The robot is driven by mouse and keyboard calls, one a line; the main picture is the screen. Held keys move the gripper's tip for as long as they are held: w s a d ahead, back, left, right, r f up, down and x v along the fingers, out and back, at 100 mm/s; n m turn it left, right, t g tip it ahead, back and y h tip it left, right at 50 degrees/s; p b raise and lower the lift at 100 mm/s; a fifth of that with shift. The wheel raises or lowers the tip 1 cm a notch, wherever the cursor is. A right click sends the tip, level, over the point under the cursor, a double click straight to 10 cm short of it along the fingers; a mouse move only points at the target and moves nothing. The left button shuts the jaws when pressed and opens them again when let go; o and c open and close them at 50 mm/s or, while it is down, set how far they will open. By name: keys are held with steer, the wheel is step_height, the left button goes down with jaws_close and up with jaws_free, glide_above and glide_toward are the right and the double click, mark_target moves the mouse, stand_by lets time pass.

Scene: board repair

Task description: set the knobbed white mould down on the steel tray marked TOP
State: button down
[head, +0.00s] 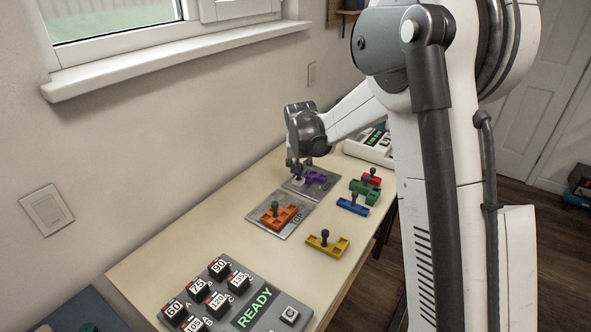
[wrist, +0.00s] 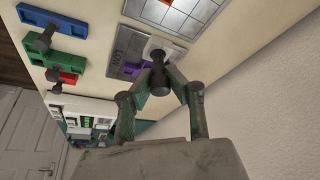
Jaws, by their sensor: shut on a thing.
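My gripper (wrist: 160,84) is shut on the dark knob of the white mould (wrist: 164,47). In the head view my gripper (head: 298,166) is at the far part of the table, and a bit of white mould (head: 297,182) shows below it. The mould is over or on the left part of the far steel tray (head: 292,187); I cannot tell whether it touches.
A nearer steel tray (head: 257,217) holds an orange knobbed mould (head: 280,216). Yellow (head: 327,245), blue (head: 353,204), green (head: 364,191) and red (head: 372,180) moulds stand along the right. A control panel reading READY (head: 255,307) is in front. A wall runs along the left.

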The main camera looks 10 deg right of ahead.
mark_target(299, 185)
steer(key=shift+f+b, duration=2.1)
steer(key=shift+f, duration=2.25)
steer(key=shift+f+b, duration=0.4)
steer(key=shift+f, duration=0.1)
steer(key=c, duration=1.6)
jaws_free()
steer(key=shift+c, duration=0.2)
steer(key=v, duration=1.2)
steer(key=shift+a+r, duration=0.1)
